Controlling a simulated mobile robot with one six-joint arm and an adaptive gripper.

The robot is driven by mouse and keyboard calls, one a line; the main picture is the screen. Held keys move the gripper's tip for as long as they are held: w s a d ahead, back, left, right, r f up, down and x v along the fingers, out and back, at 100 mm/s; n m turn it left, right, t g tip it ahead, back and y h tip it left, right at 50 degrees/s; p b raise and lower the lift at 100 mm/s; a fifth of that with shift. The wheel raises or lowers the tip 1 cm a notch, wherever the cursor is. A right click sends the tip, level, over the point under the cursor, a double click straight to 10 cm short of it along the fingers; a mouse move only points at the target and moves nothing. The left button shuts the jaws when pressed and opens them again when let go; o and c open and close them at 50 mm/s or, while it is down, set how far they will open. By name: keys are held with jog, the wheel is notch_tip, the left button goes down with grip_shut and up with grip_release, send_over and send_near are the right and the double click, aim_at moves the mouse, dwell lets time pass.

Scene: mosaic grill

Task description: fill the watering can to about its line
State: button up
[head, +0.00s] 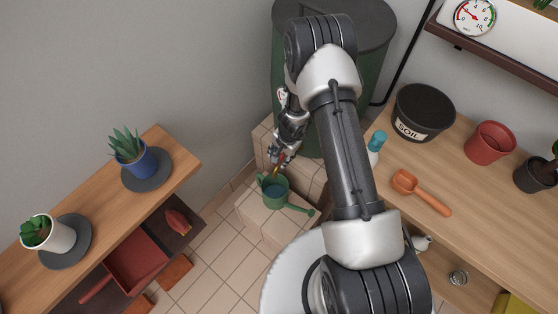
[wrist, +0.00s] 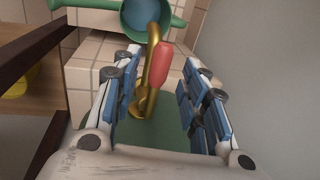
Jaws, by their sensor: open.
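The green watering can (head: 275,201) stands on a tiled step (head: 252,217) below the green water barrel (head: 283,75). Its blue inside shows in both views; a fill line cannot be made out. In the wrist view the can (wrist: 121,8) is at the top. A brass tap (wrist: 141,103) with a red handle (wrist: 162,64) stands out from the barrel over the can. My gripper (head: 277,156) is open at the tap. In the wrist view its blue-padded fingers (wrist: 155,92) are on either side of the tap and handle, apparently apart from them.
A wooden bench (head: 475,205) at right holds a black soil pot (head: 422,112), a red pot (head: 489,143) and an orange scoop (head: 420,192). A left shelf (head: 98,200) holds potted plants. A dark pipe runs down the wall beside the barrel.

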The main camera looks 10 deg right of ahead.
jog(key=shift+w+a+f+b, duration=0.1)
jog(key=shift+f+b, duration=0.05)
jog(key=shift+f, duration=0.55)
jog(key=shift+w+a+f+b, duration=0.1)
jog(key=shift+f+b, duration=0.05)
jog(key=shift+f, duration=0.5)
jog(key=shift+c, duration=0.2)
grip_shut()
